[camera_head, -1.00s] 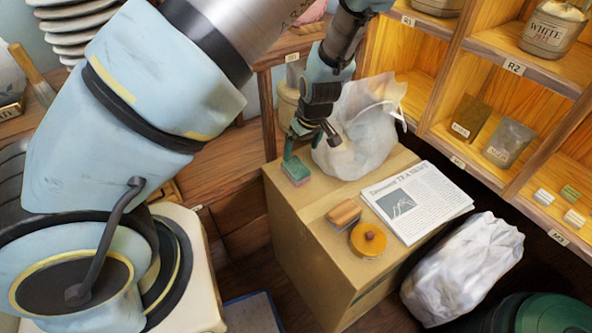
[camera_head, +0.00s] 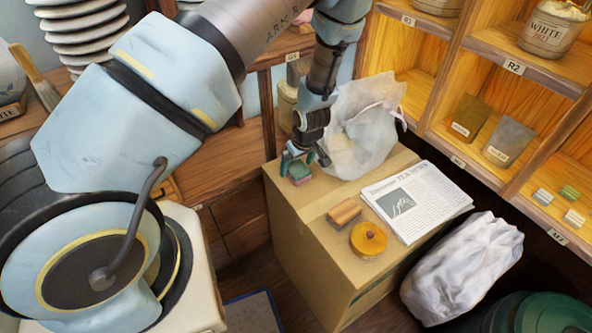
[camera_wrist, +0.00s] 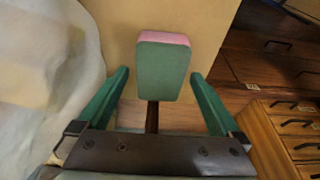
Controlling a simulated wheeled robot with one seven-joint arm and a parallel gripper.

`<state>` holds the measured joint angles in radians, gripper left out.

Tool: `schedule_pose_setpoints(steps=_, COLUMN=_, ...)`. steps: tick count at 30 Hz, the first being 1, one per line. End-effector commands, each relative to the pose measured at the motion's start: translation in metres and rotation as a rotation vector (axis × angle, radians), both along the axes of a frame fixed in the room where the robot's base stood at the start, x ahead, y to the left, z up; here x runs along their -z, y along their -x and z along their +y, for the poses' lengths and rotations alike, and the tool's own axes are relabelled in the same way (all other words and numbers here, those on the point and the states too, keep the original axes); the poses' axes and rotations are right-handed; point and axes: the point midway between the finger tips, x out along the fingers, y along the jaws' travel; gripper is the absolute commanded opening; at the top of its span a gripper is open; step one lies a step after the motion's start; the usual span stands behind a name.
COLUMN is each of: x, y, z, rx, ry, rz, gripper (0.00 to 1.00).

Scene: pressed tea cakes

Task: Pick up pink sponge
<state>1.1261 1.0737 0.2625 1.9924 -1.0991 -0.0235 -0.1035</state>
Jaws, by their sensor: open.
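The pink sponge (camera_wrist: 162,67) lies on the cardboard box, near its far left corner. In the wrist view it shows a green top face and a pink edge. In the head view the sponge (camera_head: 301,181) is partly hidden under my gripper. My gripper (camera_wrist: 157,82) is open, with its two green fingers on either side of the near part of the sponge and gaps between them and it. In the head view my gripper (camera_head: 303,163) points down at the sponge.
A white plastic bag (camera_head: 357,141) stands close beside my gripper. The box (camera_head: 300,222) also holds a newspaper (camera_head: 418,199), a wooden brush (camera_head: 344,212) and a round orange-lidded container (camera_head: 368,239). Wooden shelves (camera_head: 478,150) rise at the right.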

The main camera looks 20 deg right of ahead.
Motion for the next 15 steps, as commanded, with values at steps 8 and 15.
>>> schedule_pose_setpoints(steps=8, x=0.0013, y=0.0, z=0.0002, rx=0.001, ry=0.0, rz=0.0, gripper=1.0)
schedule_pose_setpoints(steps=15, x=0.0044, y=-0.0003, z=0.0001, rx=0.001, ry=0.0, rz=-0.001, gripper=1.0)
